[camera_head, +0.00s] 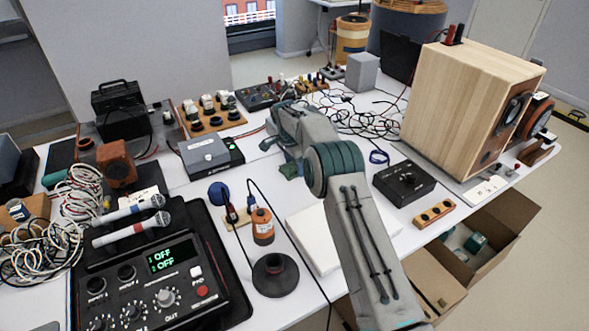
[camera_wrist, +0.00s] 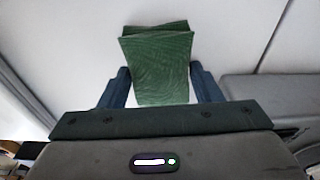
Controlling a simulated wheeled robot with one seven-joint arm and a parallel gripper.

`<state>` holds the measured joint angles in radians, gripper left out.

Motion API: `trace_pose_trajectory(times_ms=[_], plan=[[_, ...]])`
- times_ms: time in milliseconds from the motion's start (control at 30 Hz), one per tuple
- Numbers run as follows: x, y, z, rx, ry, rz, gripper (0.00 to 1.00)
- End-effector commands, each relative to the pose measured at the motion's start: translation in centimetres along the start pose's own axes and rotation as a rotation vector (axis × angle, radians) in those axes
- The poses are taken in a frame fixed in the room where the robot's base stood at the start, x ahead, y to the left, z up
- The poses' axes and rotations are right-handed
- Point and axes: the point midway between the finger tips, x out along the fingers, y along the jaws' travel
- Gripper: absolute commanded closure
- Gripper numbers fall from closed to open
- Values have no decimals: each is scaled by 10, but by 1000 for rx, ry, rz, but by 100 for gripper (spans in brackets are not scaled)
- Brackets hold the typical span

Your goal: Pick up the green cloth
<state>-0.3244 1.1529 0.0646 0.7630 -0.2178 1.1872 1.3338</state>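The green cloth (camera_wrist: 160,65) is a folded, patterned piece in the middle of the wrist view. It lies between the two dark blue fingers of my gripper (camera_wrist: 158,72). Both fingertips appear to touch its side edges, and it reaches out past the tips. In the head view a small green part of the cloth (camera_head: 290,170) shows below the end of my arm, above the white table. My arm hides most of my gripper there, and I cannot tell how far the cloth is from the table top.
A grey box device (camera_head: 207,156) stands just left of my gripper. A black box (camera_head: 404,184) and a big wooden speaker (camera_head: 468,105) stand to the right. Loose cables (camera_head: 350,120) lie behind. An orange bottle (camera_head: 262,226) and a black mixer (camera_head: 150,285) are in front.

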Motion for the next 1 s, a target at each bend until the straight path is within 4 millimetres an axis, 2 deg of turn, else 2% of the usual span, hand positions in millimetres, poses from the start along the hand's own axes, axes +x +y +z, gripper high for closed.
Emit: trace_pose_trajectory(times_ms=[300, 433, 533, 800, 1000], plan=[[-4, 0, -1, 1, 0, -1, 63], [-20, -1, -3, 1, 1, -3, 63], [-41, -1, -7, 1, 2, -4, 63], [-68, 35, -61, 6, 1, 0, 63], [-85, 56, -92, 3, 0, -1, 63]])
